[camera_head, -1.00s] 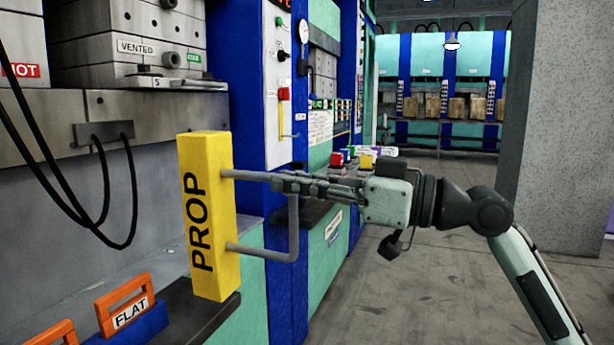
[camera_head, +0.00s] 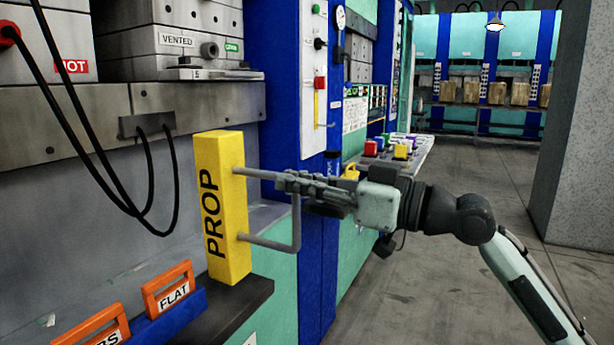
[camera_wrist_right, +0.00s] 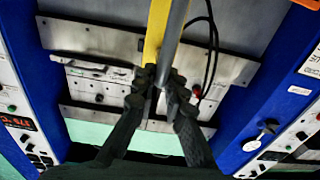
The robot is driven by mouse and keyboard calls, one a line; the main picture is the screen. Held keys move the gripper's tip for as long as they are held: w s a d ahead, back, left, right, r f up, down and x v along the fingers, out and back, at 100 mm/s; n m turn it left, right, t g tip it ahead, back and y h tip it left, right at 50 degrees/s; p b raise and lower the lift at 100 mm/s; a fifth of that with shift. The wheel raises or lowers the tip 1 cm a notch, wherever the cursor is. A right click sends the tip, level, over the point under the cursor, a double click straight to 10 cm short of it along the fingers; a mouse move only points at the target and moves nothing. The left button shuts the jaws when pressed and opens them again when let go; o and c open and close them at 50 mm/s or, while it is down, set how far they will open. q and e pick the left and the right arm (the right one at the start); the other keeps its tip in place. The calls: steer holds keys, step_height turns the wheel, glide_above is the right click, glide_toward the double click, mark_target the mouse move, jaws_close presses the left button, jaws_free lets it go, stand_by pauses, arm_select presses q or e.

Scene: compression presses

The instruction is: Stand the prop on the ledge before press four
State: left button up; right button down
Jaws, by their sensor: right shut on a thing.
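The prop is a tall yellow block (camera_head: 222,205) lettered PROP, with a grey bar handle on its right side. My right gripper (camera_head: 285,180) is shut on the upper bar of that handle, and the prop is upright. In the wrist view the fingers (camera_wrist_right: 163,85) close on the grey bar, with the yellow prop (camera_wrist_right: 154,35) behind it. The prop's foot shows against the dark ledge (camera_head: 228,312) before the press (camera_head: 200,108); I cannot tell whether it touches. No press number is readable. My left gripper is out of view.
Orange-handled blocks, one marked FLAT (camera_head: 168,290), stand left of the prop. Black cables (camera_head: 150,180) hang from the press behind it. A shelf with coloured blocks (camera_head: 400,150) lies beyond my right gripper. Open floor (camera_head: 400,290) is at right.

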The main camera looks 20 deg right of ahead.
steer(key=shift+w+a+r+p, duration=0.1)
steer(key=shift+w+a+p, duration=0.25)
steer(key=shift+w+a, duration=0.4)
steer(key=shift+w, duration=0.15)
steer(key=shift+w+a+f, duration=0.15)
steer(key=shift+w+f, duration=0.05)
steer(key=shift+f, duration=0.15)
steer(key=shift+w+a+f+p, duration=0.35)
steer(key=shift+w+a+f, duration=0.35)
steer(key=shift+w, duration=0.2)
steer(key=shift+w+f, duration=0.1)
steer(key=shift+f, duration=0.3)
steer(key=shift+f+b, duration=0.2)
steer(key=shift+b, duration=0.2)
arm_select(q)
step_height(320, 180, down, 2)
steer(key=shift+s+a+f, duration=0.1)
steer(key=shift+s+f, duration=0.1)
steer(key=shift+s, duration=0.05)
